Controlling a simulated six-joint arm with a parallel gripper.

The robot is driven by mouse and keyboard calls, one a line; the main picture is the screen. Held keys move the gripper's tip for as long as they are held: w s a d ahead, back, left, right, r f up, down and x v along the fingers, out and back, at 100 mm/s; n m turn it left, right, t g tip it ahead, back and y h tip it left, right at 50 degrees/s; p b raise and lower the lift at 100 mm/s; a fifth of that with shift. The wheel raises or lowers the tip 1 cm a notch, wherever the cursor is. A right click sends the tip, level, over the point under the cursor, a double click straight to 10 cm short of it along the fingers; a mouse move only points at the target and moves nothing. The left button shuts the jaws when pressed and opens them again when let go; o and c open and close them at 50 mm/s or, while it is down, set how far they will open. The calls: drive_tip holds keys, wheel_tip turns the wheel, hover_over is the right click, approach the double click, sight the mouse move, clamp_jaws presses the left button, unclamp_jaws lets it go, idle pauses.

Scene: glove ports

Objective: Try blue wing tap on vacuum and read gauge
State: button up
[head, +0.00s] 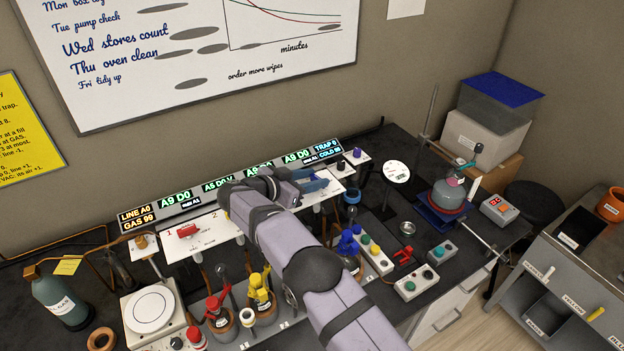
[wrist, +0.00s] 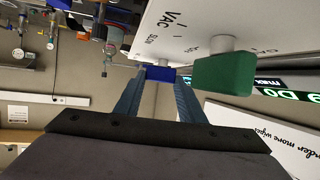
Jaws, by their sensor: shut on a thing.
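The blue wing tap (wrist: 160,73) is on a white panel (wrist: 205,22) marked VAC. My gripper (wrist: 162,84) is shut on it, one finger on each side. In the head view my gripper (head: 318,183) is over the right part of the panel row and hides the tap. A green wing tap (wrist: 224,74) is beside it in the wrist view. A red wing tap (head: 188,230) is on the left panel. A round white gauge (head: 396,172) stands right of my gripper; its reading is too small to tell. Displays (head: 174,203) show A9 D0, LINE A0, GAS 99, TRAP 0.
Red (head: 216,308), yellow (head: 260,290) and blue-topped flasks stand in front of the panels. Button boxes (head: 425,282) lie right of my arm. A hotplate (head: 152,309) and gas bottle (head: 62,301) are at left. A clamped flask (head: 448,192) stands at right.

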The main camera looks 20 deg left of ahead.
drive_tip(key=shift+r, duration=0.2)
drive_tip(key=o, duration=0.9)
drive_tip(key=shift+o, duration=0.7)
drive_tip(key=shift+f, duration=0.1)
drive_tip(key=shift+s+a+b, duration=0.3)
drive_tip(key=shift+s+b, duration=0.1)
drive_tip(key=shift+b, duration=0.05)
drive_tip(key=b+v, duration=0.3)
drive_tip(key=v, duration=0.2)
drive_tip(key=shift+s, duration=0.1)
drive_tip(key=shift+s+a+r, duration=0.2)
drive_tip(key=shift+s+r, duration=0.2)
drive_tip(key=shift+r, duration=0.05)
